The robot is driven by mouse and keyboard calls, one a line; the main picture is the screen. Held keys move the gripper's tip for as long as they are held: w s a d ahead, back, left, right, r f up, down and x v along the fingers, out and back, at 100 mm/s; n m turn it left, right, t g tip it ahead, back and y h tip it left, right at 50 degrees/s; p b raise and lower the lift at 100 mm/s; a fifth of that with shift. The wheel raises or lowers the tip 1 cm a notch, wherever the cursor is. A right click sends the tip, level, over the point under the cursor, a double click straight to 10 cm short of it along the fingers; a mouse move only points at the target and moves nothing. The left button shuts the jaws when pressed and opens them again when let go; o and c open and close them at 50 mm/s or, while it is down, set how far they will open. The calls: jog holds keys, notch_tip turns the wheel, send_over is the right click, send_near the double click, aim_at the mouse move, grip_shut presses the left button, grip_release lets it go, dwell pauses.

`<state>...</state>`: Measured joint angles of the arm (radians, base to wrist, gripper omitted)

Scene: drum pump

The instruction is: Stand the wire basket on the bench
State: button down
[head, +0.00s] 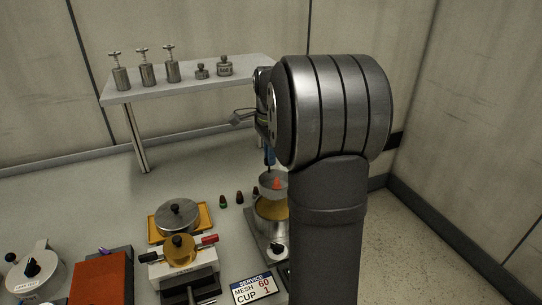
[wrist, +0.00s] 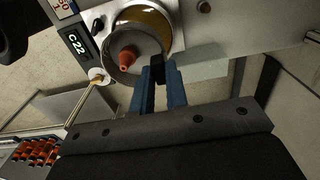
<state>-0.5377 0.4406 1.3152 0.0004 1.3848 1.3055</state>
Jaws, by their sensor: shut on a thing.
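The wire basket (head: 268,184) is a small grey round cup with a red-orange cone-shaped piece (wrist: 126,58) inside. It appears upright, above the near part of a round metal basin (head: 262,222) with amber contents. The wrist view shows the basket (wrist: 112,68) overlapping the basin's rim (wrist: 172,30); the gap between them is hard to judge. My gripper (wrist: 159,72) has blue fingers shut on the basket's dark grip at its side. In the head view my arm hides most of the gripper and the basin's right side. The bench (head: 130,205) is grey.
An orange tray with a lidded metal pan (head: 177,214), a clamp device with red and black handles (head: 181,250) and a service card (head: 254,290) stand left of the basin.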

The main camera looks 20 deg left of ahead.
jog(key=s+a+f+n, duration=0.3)
jog(key=s+n, duration=0.1)
jog(key=s, duration=0.3)
jog(key=s+a+f+n, duration=0.3)
jog(key=s, duration=0.4)
jog(key=shift+m+y, duration=0.3)
jog(key=shift+m, duration=0.3)
jog(key=f, duration=0.3)
jog(key=w+f, duration=0.1)
jog(key=f, duration=0.1)
jog(key=shift+a+f, duration=0.25)
jog(key=shift+a, duration=0.1)
jog(key=shift+s+d+r, duration=0.1)
jog(key=shift+d+r, duration=0.05)
jog(key=shift+d, duration=0.05)
jog(key=shift+f, duration=0.2)
jog(key=shift+f, duration=0.5)
jog(key=shift+f, duration=0.3)
jog(key=shift+f, duration=0.1)
jog(key=shift+s+f, duration=0.1)
jog(key=shift+f, duration=0.3)
